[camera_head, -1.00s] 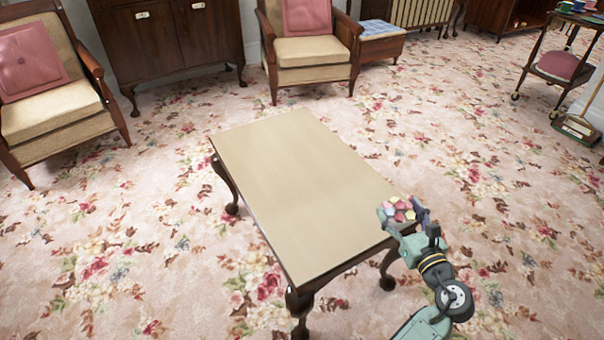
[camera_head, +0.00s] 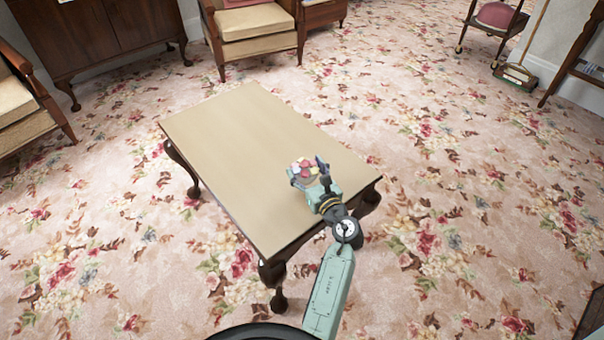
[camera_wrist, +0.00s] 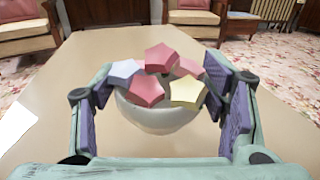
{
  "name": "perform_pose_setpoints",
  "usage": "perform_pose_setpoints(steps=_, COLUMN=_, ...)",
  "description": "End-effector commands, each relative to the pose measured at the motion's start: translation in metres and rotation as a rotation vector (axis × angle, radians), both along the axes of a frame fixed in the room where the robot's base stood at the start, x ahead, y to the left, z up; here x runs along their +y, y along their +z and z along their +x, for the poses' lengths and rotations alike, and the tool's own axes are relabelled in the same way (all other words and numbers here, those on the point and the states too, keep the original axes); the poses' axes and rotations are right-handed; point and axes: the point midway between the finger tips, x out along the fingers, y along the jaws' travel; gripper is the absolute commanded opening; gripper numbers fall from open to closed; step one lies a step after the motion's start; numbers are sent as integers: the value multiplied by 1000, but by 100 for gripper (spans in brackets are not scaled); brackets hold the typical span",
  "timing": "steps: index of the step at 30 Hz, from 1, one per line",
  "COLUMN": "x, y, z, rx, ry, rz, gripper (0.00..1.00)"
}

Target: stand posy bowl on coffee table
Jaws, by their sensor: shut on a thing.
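The posy bowl (camera_wrist: 160,118) is a pale round bowl topped with pink, red, yellow and lilac block-like flowers. It sits upright between the finger pads of my gripper (camera_wrist: 170,112) in the wrist view. In the head view the bowl (camera_head: 303,172) and my gripper (camera_head: 318,180) are over the near right part of the coffee table (camera_head: 245,150). The table has a bare tan top and dark curved legs. My gripper is shut on the bowl. Whether the bowl's base touches the tabletop is hidden.
The rest of the tabletop is clear. An armchair (camera_head: 250,40) and a dark cabinet (camera_head: 100,35) stand behind the table, another armchair (camera_head: 22,105) at the left. A trolley (camera_head: 493,22) and carpet sweeper (camera_head: 518,75) are at the back right. Flowered carpet surrounds the table.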

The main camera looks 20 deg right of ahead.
Motion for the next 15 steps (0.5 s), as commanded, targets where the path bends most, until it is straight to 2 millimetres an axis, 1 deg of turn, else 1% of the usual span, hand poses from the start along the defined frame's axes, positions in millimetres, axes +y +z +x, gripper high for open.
perform_pose_setpoints(steps=4, x=8, y=0, z=16, rx=-1, ry=3, rz=-2, gripper=33)
perform_pose_setpoints(steps=6, x=5, y=-17, z=14, rx=3, ry=-1, rz=2, gripper=33)
perform_pose_setpoints(steps=9, x=6, y=-30, z=14, rx=2, ry=1, rz=2, gripper=33)
perform_pose_setpoints(steps=12, x=6, y=-36, z=14, rx=0, ry=1, rz=0, gripper=33)
perform_pose_setpoints(steps=15, x=6, y=-36, z=14, rx=0, ry=0, rz=-1, gripper=33)
